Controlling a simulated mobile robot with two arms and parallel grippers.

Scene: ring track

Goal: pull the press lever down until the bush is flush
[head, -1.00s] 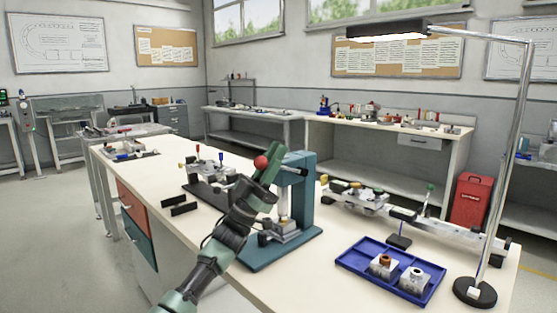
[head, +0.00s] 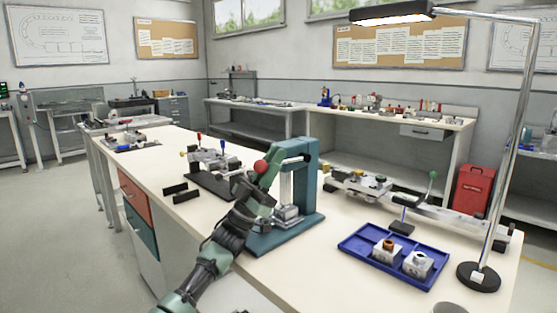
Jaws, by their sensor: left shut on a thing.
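The teal arbor press (head: 311,185) stands on the bench near the middle of the head view. Its red lever knob (head: 261,167) shows at the press's left side, against my left gripper (head: 268,172). The gripper is shut on the press lever, and its fingers and wrist hide most of the lever. A grey metal block (head: 287,214) sits on the press base under the ram. The bush is too small and too covered to make out, so I cannot tell whether it is flush. My right gripper is not in view.
A blue tray (head: 352,246) with two grey blocks, one holding a brown ring, lies to the right of the press. A lamp base (head: 478,277) stands at the right. Fixtures and dark bars (head: 186,197) lie left of the press. The bench front is clear.

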